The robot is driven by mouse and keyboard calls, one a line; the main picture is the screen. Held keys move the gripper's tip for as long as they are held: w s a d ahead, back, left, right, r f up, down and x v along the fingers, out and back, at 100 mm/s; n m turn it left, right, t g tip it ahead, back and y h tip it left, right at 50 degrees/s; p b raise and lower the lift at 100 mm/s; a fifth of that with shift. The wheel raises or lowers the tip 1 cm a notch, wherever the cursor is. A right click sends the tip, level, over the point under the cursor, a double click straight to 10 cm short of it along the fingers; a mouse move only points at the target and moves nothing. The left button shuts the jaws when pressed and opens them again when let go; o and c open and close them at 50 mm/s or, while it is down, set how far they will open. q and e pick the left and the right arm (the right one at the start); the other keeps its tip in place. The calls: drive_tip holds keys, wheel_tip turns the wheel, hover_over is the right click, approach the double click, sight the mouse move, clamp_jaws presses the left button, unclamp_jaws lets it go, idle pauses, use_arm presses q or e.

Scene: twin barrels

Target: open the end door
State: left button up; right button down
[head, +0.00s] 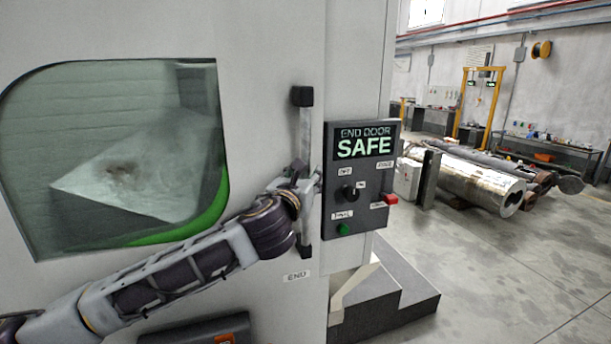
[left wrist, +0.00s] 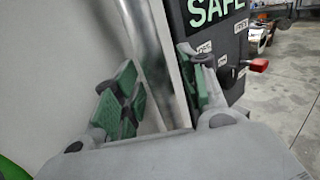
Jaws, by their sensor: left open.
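The end door (head: 265,60) is a pale grey panel with a dark-edged window (head: 120,150) and a small END label (head: 297,276); it looks shut. Its handle (head: 306,130) is a vertical metal bar between black end mounts. My left gripper (head: 308,180) is at the middle of the handle. In the left wrist view, the open green-padded fingers (left wrist: 160,90) stand on either side of the handle bar (left wrist: 150,60), with a visible gap at the left finger. Contact at the right finger is unclear. My right gripper is not in view.
The control box (head: 358,190) right beside the handle reads END DOOR SAFE. It has a black knob (head: 350,193), a green button (head: 344,229) and a protruding red button (head: 391,199). Open floor and metal cylinders (head: 480,180) lie to the right.

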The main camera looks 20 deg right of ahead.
use_arm(q)
drive_tip(key=shift+w+d, duration=0.1)
drive_tip(key=shift+w, duration=0.15)
clamp_jaws()
idle(0.3)
